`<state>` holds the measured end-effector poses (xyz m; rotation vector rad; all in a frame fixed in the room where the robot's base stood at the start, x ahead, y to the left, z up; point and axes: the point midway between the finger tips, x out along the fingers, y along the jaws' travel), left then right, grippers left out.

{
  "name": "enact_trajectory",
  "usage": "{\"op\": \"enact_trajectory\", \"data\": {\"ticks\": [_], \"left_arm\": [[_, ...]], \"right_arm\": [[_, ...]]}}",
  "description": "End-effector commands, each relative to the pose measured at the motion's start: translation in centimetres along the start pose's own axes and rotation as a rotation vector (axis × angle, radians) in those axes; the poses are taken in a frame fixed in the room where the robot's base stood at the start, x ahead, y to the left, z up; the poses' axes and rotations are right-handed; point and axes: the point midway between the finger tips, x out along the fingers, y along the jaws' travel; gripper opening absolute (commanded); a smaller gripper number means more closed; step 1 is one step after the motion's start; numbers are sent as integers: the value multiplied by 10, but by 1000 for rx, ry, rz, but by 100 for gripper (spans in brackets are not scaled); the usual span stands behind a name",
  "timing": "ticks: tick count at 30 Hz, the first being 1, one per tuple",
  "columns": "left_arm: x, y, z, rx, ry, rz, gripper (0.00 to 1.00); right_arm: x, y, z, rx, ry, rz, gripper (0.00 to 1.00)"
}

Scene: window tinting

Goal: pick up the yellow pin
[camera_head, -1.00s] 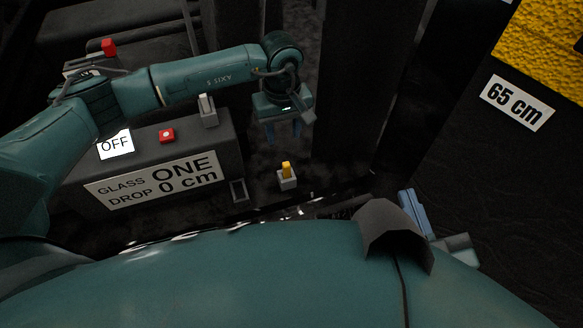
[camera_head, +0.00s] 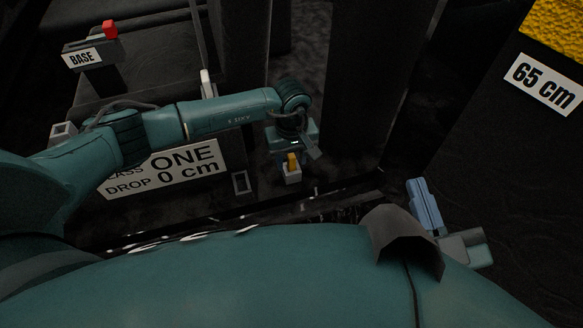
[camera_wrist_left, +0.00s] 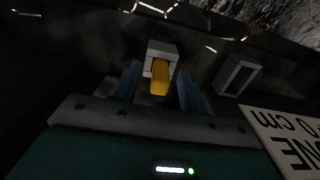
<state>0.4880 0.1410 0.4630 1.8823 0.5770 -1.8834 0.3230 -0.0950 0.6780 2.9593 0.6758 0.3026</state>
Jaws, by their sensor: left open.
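The yellow pin (camera_head: 292,160) stands in a small light grey holder (camera_head: 292,177) in the head view. My left gripper (camera_head: 293,158) is over the pin from behind, and its fingers are mostly hidden there. In the left wrist view the yellow pin (camera_wrist_left: 160,77) lies between the two blue fingers of the open left gripper (camera_wrist_left: 158,88), with a visible gap on each side. The pin's far end is at the grey holder (camera_wrist_left: 162,50). My right gripper's blue fingers (camera_head: 425,205) show at the lower right, partly hidden; their opening is unclear.
An empty grey frame-like holder (camera_head: 241,182) stands left of the pin. A sign reading ONE and DROP 0 cm (camera_head: 180,168) is further left, behind my arm. A BASE box (camera_head: 88,58) with a red knob is at upper left. A 65 cm sign (camera_head: 543,84) is at right.

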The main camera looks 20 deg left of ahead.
Motion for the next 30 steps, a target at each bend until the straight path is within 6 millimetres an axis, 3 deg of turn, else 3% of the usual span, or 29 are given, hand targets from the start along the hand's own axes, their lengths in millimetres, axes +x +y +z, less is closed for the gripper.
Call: {"op": "enact_trajectory", "data": {"ticks": [7, 22, 30], "left_arm": [[1, 0, 0, 0, 1, 1, 41], [1, 0, 0, 0, 0, 1, 0], [0, 0, 0, 0, 1, 1, 0]], "right_arm": [[2, -1, -8, 6, 19, -5, 0], [2, 0, -4, -1, 12, -4, 0], [2, 0, -2, -3, 9, -3, 0]]}}
